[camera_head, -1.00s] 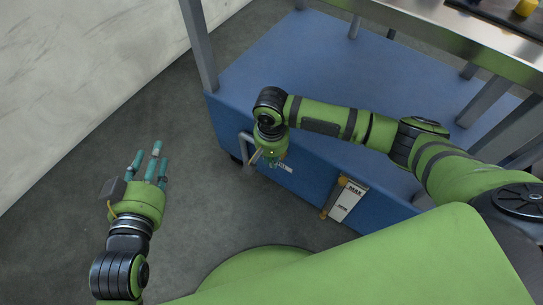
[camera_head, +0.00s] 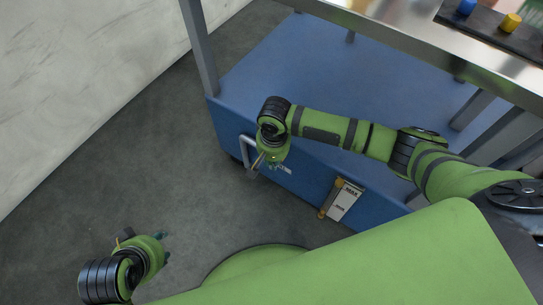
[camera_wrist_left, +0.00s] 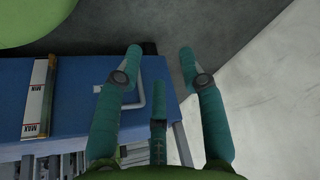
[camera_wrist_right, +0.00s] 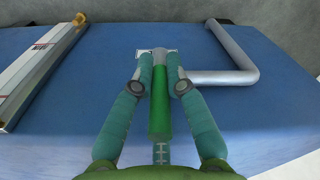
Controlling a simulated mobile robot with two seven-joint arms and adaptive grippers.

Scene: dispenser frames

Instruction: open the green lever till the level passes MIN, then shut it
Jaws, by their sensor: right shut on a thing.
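My right gripper (camera_wrist_right: 160,78) is shut on the green lever (camera_wrist_right: 159,115) at the blue front panel. In the head view the right gripper (camera_head: 270,162) covers most of the lever. The gauge (camera_head: 342,201), a white strip marked MAX and MIN, stands on the panel to the right. It also shows in the right wrist view (camera_wrist_right: 35,75) and the left wrist view (camera_wrist_left: 37,95). I cannot tell where its level stands. My left gripper (camera_wrist_left: 160,60) is open and empty; in the head view it (camera_head: 165,250) hangs low at the left, away from the panel.
A bent grey pipe (camera_wrist_right: 235,62) sticks out beside the lever. The blue cart (camera_head: 310,80) has grey posts and a metal top with a blue knob (camera_head: 466,7) and a yellow knob (camera_head: 511,22). The floor (camera_head: 130,160) at the left is clear.

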